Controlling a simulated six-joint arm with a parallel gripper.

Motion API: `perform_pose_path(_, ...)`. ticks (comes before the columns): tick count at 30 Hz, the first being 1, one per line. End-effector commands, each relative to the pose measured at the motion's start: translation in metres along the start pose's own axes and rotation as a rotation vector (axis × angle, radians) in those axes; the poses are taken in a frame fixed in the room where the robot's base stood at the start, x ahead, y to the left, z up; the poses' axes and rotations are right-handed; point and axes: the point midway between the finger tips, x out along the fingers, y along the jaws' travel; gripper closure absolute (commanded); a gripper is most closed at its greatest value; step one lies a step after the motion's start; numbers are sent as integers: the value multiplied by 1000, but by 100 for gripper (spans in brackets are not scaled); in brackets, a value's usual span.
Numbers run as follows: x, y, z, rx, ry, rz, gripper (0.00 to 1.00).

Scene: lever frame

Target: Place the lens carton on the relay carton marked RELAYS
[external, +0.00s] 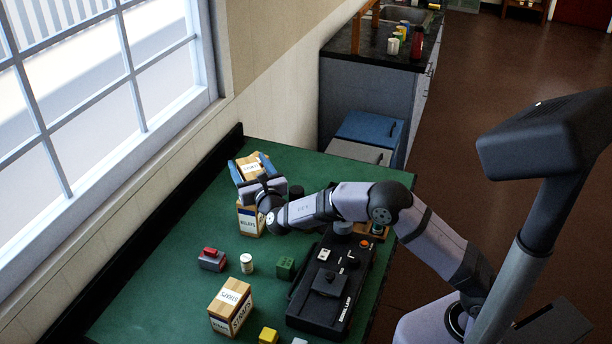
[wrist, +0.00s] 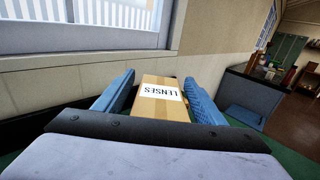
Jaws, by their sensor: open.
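The lens carton (external: 254,161) is a tan box with a white label, at the far left part of the green table in the external view. In the wrist view the lens carton (wrist: 162,98) shows its LENSES label and lies between my two blue fingers. My gripper (external: 251,168) is open around it, and the fingers (wrist: 158,92) stand apart on either side. The relay carton (external: 250,220), marked RELAYS, stands upright directly below the lens carton. The lens carton appears to be on top of it, but my gripper hides where they meet.
Another carton (external: 231,307) stands at the front of the green table (external: 180,262). A dark cylinder stands just right of my gripper.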

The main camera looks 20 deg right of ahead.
Motion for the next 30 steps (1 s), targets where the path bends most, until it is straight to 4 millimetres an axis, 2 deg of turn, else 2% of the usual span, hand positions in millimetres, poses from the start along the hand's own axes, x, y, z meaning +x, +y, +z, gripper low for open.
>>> perform_pose_path(9, -52, 1, -2, 1, -1, 3, 36)
perform_pose_path(16, -84, 1, -1, 1, -1, 2, 36)
perform_pose_path(22, -98, 0, -1, 0, 0, 0, 36)
perform_pose_path(30, -100, 0, 0, 0, 0, -1, 36)
